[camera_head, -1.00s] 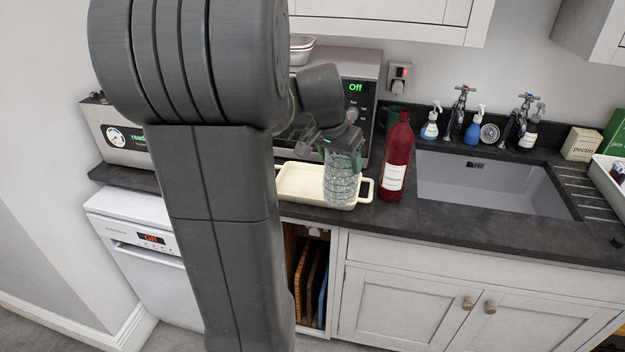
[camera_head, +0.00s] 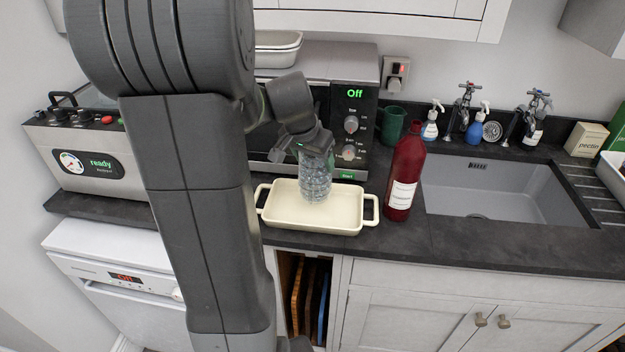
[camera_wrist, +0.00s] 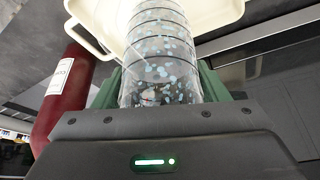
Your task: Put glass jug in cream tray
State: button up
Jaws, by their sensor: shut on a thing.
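The glass jug (camera_head: 315,178) is clear, ribbed and speckled pale blue, and it hangs upright from my gripper (camera_head: 314,150). My gripper is shut on it near its upper end. In the head view the jug overlaps the inside of the cream tray (camera_head: 345,231); I cannot tell whether its base touches the tray floor. The tray is rectangular with a loop handle at each end and stands on the dark worktop. In the wrist view the jug (camera_wrist: 160,60) is between green finger pads, with the tray (camera_wrist: 222,12) beyond it.
A red bottle (camera_head: 406,165) stands close to the tray's right handle; it also shows in the wrist view (camera_wrist: 66,92). A microwave (camera_head: 352,100) is behind the tray, with a green mug (camera_head: 391,124) beside it. The sink (camera_head: 490,190) lies to the right.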

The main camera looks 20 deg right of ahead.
jog(key=shift+f, duration=2.9)
jog(key=o, duration=1.7)
jog(key=shift+r, duration=0.1)
jog(key=shift+a+r, duration=0.1)
jog(key=shift+r, duration=0.3)
jog(key=v, duration=1.1)
jog(key=shift+r, duration=0.2)
jog(key=shift+f, duration=0.1)
